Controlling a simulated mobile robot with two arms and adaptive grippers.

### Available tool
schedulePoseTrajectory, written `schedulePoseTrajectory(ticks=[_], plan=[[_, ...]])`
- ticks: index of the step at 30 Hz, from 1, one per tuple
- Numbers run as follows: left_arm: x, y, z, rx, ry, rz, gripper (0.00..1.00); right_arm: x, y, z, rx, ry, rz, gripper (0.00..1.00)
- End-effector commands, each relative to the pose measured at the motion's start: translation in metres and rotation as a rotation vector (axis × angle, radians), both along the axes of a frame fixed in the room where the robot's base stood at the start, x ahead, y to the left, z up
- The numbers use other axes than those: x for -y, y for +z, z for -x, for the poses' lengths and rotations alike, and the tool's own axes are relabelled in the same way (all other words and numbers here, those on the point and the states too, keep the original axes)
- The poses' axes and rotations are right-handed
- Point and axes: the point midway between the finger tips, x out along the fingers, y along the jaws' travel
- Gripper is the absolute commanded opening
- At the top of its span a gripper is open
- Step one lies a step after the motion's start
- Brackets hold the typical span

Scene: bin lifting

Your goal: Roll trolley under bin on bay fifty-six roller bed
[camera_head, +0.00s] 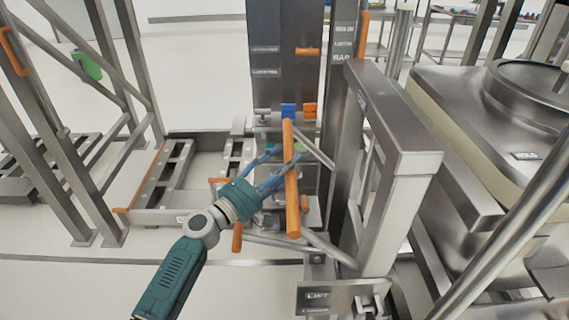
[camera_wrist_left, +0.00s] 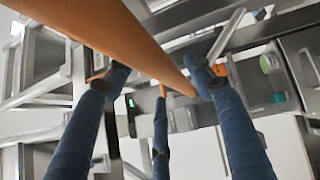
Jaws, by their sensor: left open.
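A steel bin with a round lid (camera_head: 440,85) stands at the right in the head view. A steel trolley-like frame with a dark upright column (camera_head: 278,75) stands at the centre, and an upright orange handle bar (camera_head: 293,215) is on its near side. My left gripper (camera_head: 285,155) is open at this bar, its fingers spread around or beside it; I cannot tell if they touch. In the left wrist view the bar (camera_wrist_left: 110,30) crosses close to the camera, over the blue fingers (camera_wrist_left: 155,85). No bay number is readable. My right gripper is out of view.
A low steel frame with slotted rails (camera_head: 175,175) lies on the floor left of the column. Steel posts (camera_head: 75,160) stand at the far left. A steel arm-like frame (camera_head: 400,130) stands between column and bin. Pale floor is clear at the lower left.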

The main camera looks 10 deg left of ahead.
Motion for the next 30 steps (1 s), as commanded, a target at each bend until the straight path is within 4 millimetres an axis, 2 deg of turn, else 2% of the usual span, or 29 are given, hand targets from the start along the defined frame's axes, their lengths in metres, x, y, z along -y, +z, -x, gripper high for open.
schedulePoseTrajectory(ticks=[5,18,23,30], plan=[[-0.009,-0.004,0.013,-0.002,0.002,-0.001,0.54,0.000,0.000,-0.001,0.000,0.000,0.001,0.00],[-0.054,-0.015,0.086,-0.002,-0.001,0.000,0.54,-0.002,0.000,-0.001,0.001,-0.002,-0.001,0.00],[-0.062,-0.016,0.097,0.001,-0.003,0.001,0.54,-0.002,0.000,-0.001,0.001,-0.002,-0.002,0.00],[-0.063,-0.016,0.100,0.001,-0.003,0.000,0.54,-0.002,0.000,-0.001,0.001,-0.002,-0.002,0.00]])
